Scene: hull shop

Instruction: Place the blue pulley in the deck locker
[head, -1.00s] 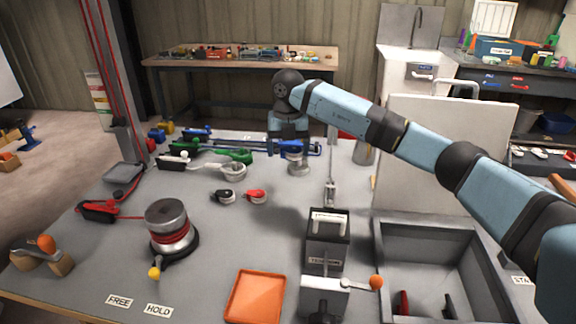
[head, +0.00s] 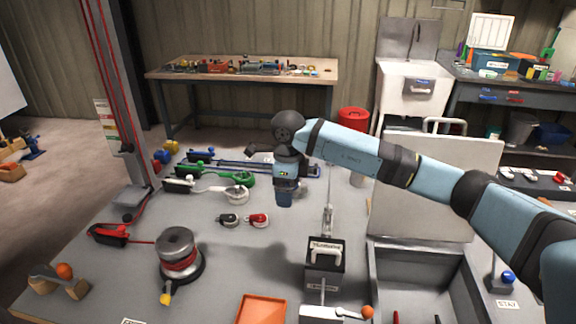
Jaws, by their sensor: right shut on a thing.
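My right gripper (head: 286,187) points down above the table, behind the black and red pulleys. It is shut on a dark blue thing (head: 285,199), apparently the blue pulley, mostly hidden by the gripper. The deck locker appears to be the open grey bin (head: 415,262) sunk in the table at the right front, with its pale lid (head: 455,165) raised behind it. The gripper is behind and to the left of the bin. Dark and red items show at the bin's bottom. My left gripper is not in view.
A black pulley (head: 228,219) and a red pulley (head: 258,219) lie mid-table. A winch (head: 178,252), an orange tray (head: 262,310) and a grey box with a handle (head: 325,258) stand nearer. Blue, green and white handled fittings lie behind left. My right arm crosses above the lid.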

